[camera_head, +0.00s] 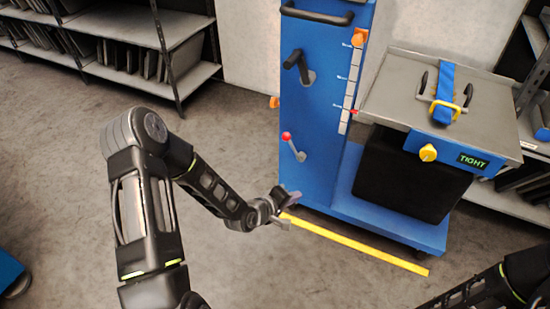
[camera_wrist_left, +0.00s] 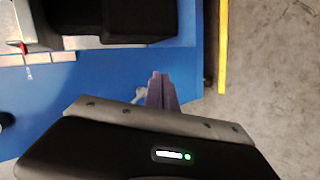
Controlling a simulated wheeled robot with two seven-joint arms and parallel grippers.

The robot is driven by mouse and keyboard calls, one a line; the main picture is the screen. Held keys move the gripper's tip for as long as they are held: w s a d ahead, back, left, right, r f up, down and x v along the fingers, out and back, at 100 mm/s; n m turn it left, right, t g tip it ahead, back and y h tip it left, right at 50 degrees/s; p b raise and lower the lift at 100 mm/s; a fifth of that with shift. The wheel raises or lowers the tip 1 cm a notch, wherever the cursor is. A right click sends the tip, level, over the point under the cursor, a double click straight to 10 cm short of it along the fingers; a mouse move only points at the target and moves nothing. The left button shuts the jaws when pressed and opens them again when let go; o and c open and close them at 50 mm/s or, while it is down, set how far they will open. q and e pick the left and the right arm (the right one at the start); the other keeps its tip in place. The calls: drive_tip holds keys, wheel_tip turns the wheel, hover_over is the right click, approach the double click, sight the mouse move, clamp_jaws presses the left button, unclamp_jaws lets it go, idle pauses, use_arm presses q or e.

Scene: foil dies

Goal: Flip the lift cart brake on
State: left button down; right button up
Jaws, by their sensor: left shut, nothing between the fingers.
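The blue lift cart (camera_head: 318,108) stands right of centre in the head view. A grey lever with a red knob (camera_head: 286,137) is on the lower part of its column face; no label marks it as the brake. A black crank handle (camera_head: 298,66) is above it. My left gripper (camera_head: 289,207) is low by the foot of the column, below the red-knobbed lever. In the left wrist view its fingers (camera_wrist_left: 162,90) are together and empty, over the blue cart. A small pale part (camera_wrist_left: 138,95) shows beside them, partly hidden. My right gripper is out of view.
A black block (camera_head: 400,175) sits beneath. A yellow floor line (camera_head: 360,247) runs before the cart. Shelves (camera_head: 150,60) stand behind left. Floor left of the cart is clear.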

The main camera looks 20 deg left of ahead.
sight(292, 147)
use_arm(q)
drive_tip(key=w+a+r+n+t+y+b, duration=0.1)
drive_tip(key=w+a+n+t+b, duration=0.2)
drive_tip(key=a, duration=0.6)
drive_tip(key=w+a+r+n+t+y+b, duration=0.1)
drive_tip(key=w+a+n+t+b, duration=0.2)
drive_tip(key=a+b, duration=0.4)
drive_tip(key=a+t, duration=0.1)
drive_tip(key=a, duration=0.2)
drive_tip(key=shift+w+r+n+b, duration=0.15)
drive_tip(key=shift+w+n+b, duration=0.2)
drive_tip(key=shift+n, duration=0.05)
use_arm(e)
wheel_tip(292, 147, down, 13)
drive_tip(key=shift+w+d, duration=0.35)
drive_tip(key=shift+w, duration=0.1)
use_arm(q)
drive_tip(key=shift+w, duration=0.1)
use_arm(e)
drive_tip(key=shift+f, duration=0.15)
